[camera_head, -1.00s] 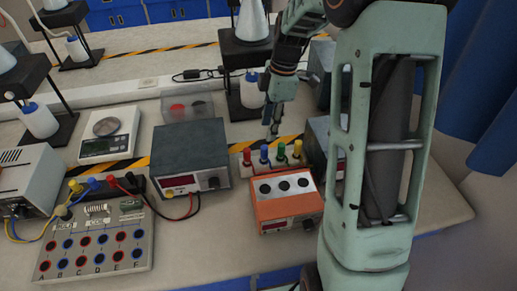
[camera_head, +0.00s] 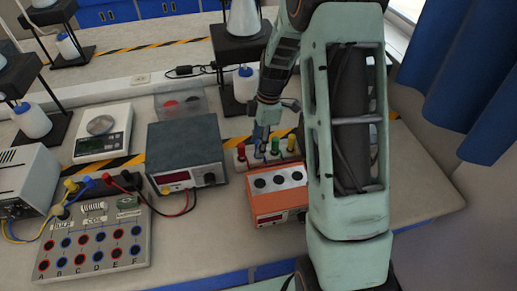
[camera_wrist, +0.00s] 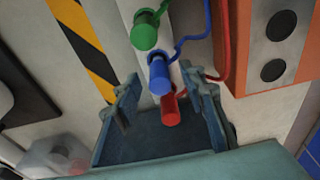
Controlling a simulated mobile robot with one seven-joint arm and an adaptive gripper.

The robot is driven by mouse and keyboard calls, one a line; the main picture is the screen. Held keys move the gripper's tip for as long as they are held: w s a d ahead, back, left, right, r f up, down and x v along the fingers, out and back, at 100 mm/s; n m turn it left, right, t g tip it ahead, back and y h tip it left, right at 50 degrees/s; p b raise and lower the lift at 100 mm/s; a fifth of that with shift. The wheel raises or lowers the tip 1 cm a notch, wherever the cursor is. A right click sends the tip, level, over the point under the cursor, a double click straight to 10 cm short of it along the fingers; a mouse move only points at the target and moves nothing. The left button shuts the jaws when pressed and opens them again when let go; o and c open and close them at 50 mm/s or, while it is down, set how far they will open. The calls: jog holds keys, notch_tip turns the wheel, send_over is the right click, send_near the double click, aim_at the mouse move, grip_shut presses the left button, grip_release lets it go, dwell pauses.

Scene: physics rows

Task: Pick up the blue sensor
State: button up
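The blue sensor (camera_wrist: 159,75) is a short blue cylinder with a blue cable, standing in a row between a red sensor (camera_wrist: 170,108) and a green sensor (camera_wrist: 145,32). In the head view the blue sensor (camera_head: 259,152) is partly hidden by my gripper (camera_head: 262,137), which is just above it. In the wrist view my gripper (camera_wrist: 165,95) is open, its fingers spread to either side of the row. The blue sensor shows near the fingertips and the red one shows between the fingers. I see no contact with either.
An orange box (camera_head: 277,195) with dark round sockets is just in front. A grey power supply (camera_head: 185,150) stands to the left, and a black stand (camera_head: 240,55) rises behind.

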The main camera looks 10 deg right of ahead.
jog(key=shift+c, duration=0.5)
grip_shut()
jog(key=shift+r, duration=0.15)
